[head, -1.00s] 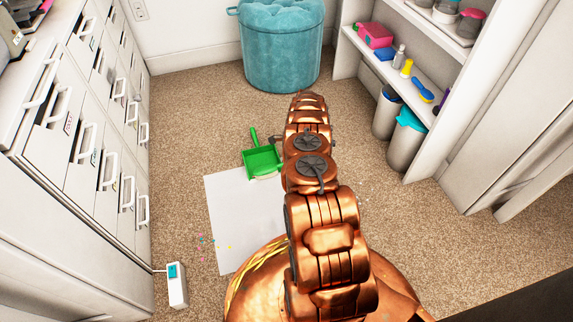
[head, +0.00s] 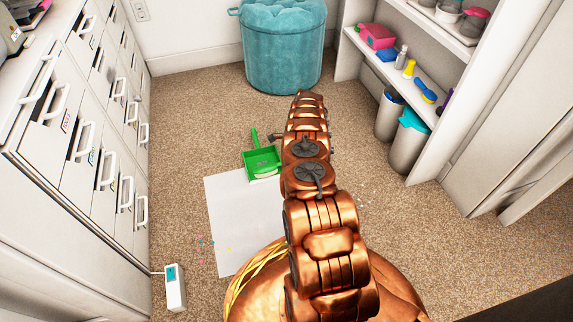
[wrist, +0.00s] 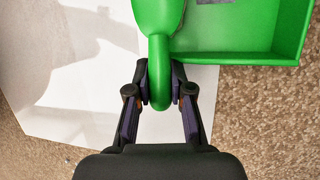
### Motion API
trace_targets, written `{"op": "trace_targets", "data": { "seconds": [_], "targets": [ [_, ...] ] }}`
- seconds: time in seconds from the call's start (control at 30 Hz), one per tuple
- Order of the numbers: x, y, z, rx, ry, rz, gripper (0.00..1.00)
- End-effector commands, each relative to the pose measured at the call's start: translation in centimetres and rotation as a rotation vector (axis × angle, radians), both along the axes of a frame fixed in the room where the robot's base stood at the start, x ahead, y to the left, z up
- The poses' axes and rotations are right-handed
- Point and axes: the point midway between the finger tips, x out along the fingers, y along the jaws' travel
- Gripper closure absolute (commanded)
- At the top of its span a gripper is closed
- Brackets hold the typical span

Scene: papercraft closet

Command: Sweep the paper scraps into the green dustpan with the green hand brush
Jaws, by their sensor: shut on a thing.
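The green dustpan (head: 256,157) lies at the far edge of a white sheet (head: 232,215), its handle pointing away. It fills the upper right of the wrist view (wrist: 240,57). My gripper (wrist: 160,88) is shut on the green handle (wrist: 159,62) of the hand brush, whose head (wrist: 157,14) is partly cut off at the top, beside or over the pan. In the head view my arm hides the gripper; a pale strip at the pan looks like bristles. Small coloured paper scraps (head: 201,245) lie on the carpet and the sheet's left edge. Pale specks (head: 361,204) lie right of my arm.
White drawer cabinets (head: 85,140) line the left, with a small white box (head: 175,287) on the floor beside them. A teal pouf (head: 283,55) stands at the back. Shelves (head: 385,62) and bins (head: 407,145) stand right. Carpet between is mostly clear.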

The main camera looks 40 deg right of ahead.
Motion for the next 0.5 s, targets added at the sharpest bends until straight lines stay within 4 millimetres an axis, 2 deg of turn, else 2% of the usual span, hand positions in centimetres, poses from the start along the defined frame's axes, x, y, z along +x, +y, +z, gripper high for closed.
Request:
{"op": "trace_targets", "data": {
  "seconds": [0.17, 0.5],
  "targets": [
    [-0.1, 0.1, 0.5, 0.000, 0.000, 0.000, 1.00],
    [-0.7, 0.3, 3.6, -0.001, -0.003, -0.001, 1.00]
  ]
}}
